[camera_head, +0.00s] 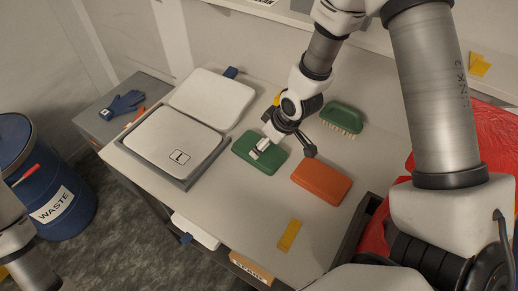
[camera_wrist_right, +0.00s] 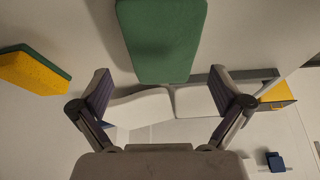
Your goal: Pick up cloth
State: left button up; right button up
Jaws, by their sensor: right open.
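A green, cloth-like rectangular pad (camera_head: 260,153) lies flat on the bench, and a similar orange pad (camera_head: 321,182) lies to its right. I cannot tell for sure which one is the cloth. My right gripper (camera_head: 282,147) is over the green pad's right side, fingers apart, one finger overlapping the pad in the head view. In the right wrist view a green pad (camera_wrist_right: 162,40) shows beyond the open, empty fingers (camera_wrist_right: 160,92). Contact cannot be told. My left gripper is out of view; only part of that arm shows.
A green brush (camera_head: 342,117) lies behind the gripper. A grey tray (camera_head: 195,170) bears a white slab marked L, with another white slab (camera_head: 212,97) behind. A yellow strip (camera_head: 289,235) lies near the front edge. A red bag (camera_head: 490,135) is at right; a blue waste drum (camera_head: 60,175) stands left.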

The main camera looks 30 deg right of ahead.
jog(key=x, duration=0.2)
jog(key=p+x, duration=0.1)
jog(key=x, duration=0.1)
jog(key=shift+w+a+f, duration=0.15)
jog(key=shift+w+a, duration=0.1)
jog(key=shift+w, duration=0.05)
jog(key=shift+s, duration=0.1)
jog(key=c, duration=0.9)
